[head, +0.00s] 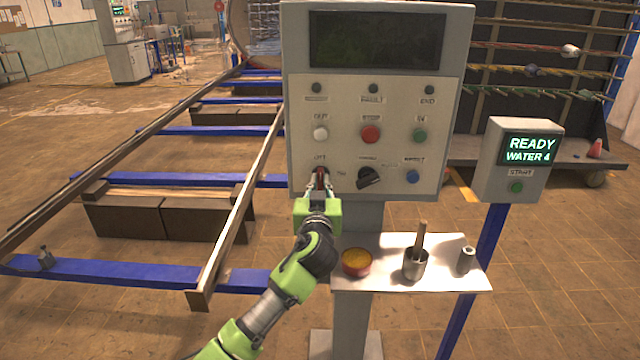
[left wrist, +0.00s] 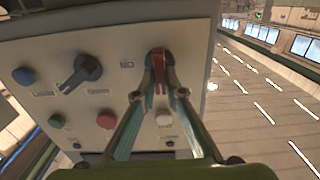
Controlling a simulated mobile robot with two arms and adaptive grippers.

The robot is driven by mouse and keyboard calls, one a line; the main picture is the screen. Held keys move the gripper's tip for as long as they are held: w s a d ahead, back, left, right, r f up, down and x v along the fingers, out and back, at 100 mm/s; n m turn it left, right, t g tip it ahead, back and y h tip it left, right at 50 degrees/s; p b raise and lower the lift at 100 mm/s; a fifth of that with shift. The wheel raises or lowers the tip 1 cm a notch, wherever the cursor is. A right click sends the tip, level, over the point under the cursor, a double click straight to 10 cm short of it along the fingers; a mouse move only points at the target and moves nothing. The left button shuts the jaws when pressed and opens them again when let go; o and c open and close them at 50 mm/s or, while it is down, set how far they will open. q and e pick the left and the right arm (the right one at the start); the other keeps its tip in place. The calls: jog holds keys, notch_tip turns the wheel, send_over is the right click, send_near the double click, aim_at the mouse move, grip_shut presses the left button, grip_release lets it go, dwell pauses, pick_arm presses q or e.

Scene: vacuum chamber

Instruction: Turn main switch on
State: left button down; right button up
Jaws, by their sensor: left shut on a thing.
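The control panel (head: 375,100) is a grey box with a dark blank screen at its top, in the middle of the head view. The main switch (head: 320,176) is a small red handle at the panel's lower left, largely covered by my gripper in the head view. In the left wrist view the red switch (left wrist: 164,64) stands between the two fingers. My left gripper (head: 319,190) is shut on the red switch, its fingers at the panel face. My right gripper is not in view.
A black rotary knob (head: 369,178) is right of the switch, with a blue button (head: 413,177) beyond it. A shelf (head: 455,278) below holds a bowl (head: 356,262), a metal cup (head: 415,265) and a small cylinder (head: 466,261).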

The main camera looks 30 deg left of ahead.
pick_arm(q)
jog(key=m+p, duration=0.1)
jog(key=m, duration=0.3)
jog(key=shift+d+m, duration=0.15)
jog(key=shift+m, duration=0.25)
jog(key=m+p, duration=0.2)
jog(key=m, duration=0.2)
jog(key=shift+w+m, duration=0.1)
jog(key=shift+m, duration=0.2)
jog(key=m+p, duration=0.2)
jog(key=m, duration=0.2)
jog(key=shift+d+f, duration=0.1)
jog(key=m+p, duration=0.2)
jog(key=m, duration=0.2)
jog(key=shift+f, duration=0.2)
jog(key=shift+m, duration=0.4)
